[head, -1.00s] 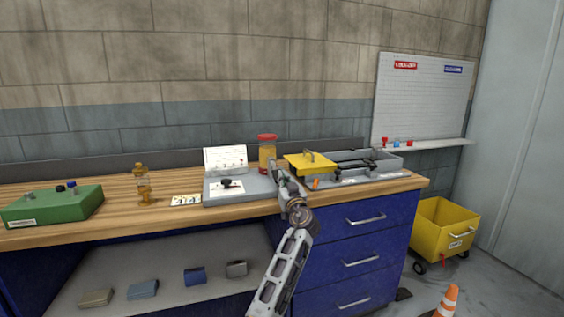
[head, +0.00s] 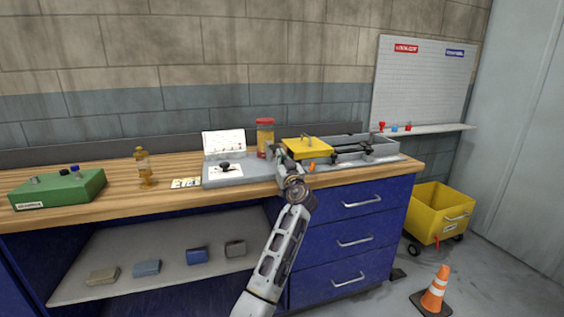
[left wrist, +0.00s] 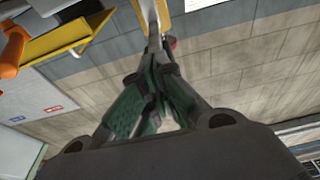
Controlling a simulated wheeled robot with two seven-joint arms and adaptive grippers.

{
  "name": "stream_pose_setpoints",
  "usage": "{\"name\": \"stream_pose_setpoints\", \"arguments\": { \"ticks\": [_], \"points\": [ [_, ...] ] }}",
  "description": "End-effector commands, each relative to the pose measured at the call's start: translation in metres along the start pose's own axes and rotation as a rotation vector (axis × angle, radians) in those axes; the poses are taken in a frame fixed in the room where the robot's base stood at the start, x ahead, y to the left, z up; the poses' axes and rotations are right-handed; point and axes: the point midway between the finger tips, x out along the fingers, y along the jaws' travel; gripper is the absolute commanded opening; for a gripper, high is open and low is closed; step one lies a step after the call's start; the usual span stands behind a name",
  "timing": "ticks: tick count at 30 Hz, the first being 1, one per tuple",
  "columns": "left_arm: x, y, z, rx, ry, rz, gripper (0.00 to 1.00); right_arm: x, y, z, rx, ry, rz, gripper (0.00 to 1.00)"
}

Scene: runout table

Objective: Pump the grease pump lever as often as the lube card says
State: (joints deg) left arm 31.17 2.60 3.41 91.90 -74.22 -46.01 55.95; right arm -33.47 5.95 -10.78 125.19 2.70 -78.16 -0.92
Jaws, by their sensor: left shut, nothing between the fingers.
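A grey base (head: 259,176) stands on the workbench with a black knob (head: 224,166) on a white label. A white card (head: 222,143) with small unreadable marks stands upright at its back. A red-capped amber jar (head: 265,139) stands beside it. I cannot tell for sure which part is the pump lever. My left gripper (head: 279,152) is at the right end of the grey base, just right of the jar. Its green-padded fingers (left wrist: 153,45) are shut and empty in the left wrist view. Whether it touches anything is unclear. My right gripper is out of view.
A cone (head: 434,293) stands on the floor.

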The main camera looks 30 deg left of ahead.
Motion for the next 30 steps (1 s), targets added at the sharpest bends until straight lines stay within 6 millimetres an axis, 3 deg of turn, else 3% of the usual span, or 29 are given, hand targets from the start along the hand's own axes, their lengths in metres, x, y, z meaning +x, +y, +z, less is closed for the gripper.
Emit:
{"name": "stream_pose_setpoints", "arguments": {
  "ticks": [6, 14, 23, 30],
  "points": [
    [0.007, -0.004, -0.013, -0.001, 0.003, 0.0, 0.0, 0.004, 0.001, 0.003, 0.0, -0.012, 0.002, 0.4],
    [-0.008, -0.003, -0.012, 0.001, 0.003, 0.001, 0.0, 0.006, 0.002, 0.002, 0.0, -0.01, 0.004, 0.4],
    [-0.033, -0.003, -0.013, 0.0, 0.003, 0.002, 0.0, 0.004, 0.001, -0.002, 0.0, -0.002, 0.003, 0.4],
    [-0.065, -0.003, -0.015, -0.001, 0.002, 0.001, 0.0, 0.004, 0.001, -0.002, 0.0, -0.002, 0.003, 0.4]
  ]
}}
